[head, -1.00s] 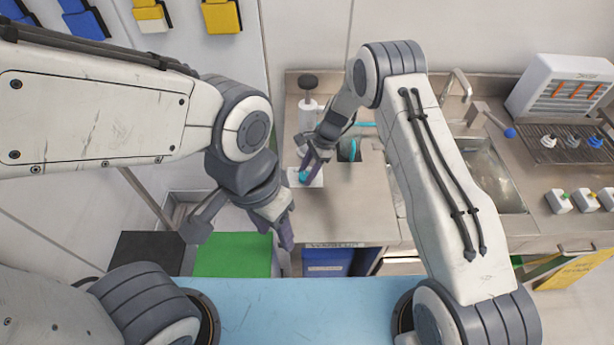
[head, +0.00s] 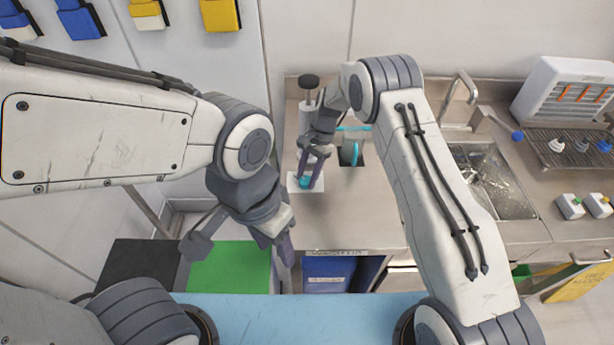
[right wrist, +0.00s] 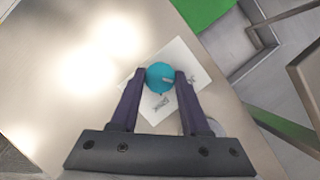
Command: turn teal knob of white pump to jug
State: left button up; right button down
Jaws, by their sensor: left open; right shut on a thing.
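A round teal knob (head: 306,182) sits on a small white plate (head: 292,184) at the left end of the steel counter. In the right wrist view the knob (right wrist: 160,77) lies between the two purple fingers, with a printed white card-like plate (right wrist: 196,72) under it. My right gripper (head: 312,172) is shut on the knob. A white upright cylinder with a black top (head: 307,118) stands behind it, partly hidden by my right arm; I cannot tell if it is the pump body. My left gripper (head: 286,248) is open and empty, left of the counter.
The sink (head: 485,175) lies beyond my right arm. A green surface (head: 230,268) and a blue bin (head: 328,272) are low in front. The counter's middle is clear.

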jog(key=shift+c, duration=1.9)
grip_release()
jog(key=shift+w+d+r, duration=0.1)
jog(key=shift+w+r, duration=0.05)
jog(key=shift+r, duration=0.2)
jog(key=b+v, duration=0.3)
jog(key=v, duration=0.6)
jog(key=shift+d+r, duration=0.15)
jog(key=shift+r, duration=0.25)
